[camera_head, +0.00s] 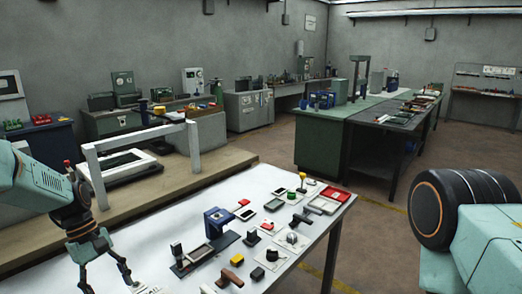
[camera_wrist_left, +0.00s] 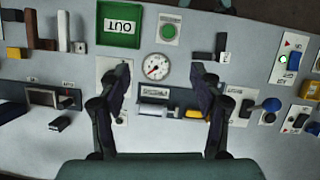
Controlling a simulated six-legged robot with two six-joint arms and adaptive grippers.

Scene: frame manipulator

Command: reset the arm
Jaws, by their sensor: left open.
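My left arm comes in from the left in the head view. Its gripper (camera_head: 110,280) hangs with fingers pointing down at the near left part of the white table (camera_head: 180,205). In the left wrist view the left gripper (camera_wrist_left: 158,88) is open, its two dark fingers spread apart with nothing held between them. A round white gauge (camera_wrist_left: 156,67) and a small framed part lie on the surface seen between the fingers. My right gripper is out of view.
A white frame (camera_head: 88,165) stands on the wooden bench behind the left gripper. Several small parts, including a blue vise-like block (camera_head: 218,221) and a red tray (camera_head: 335,194), cover the table's right half.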

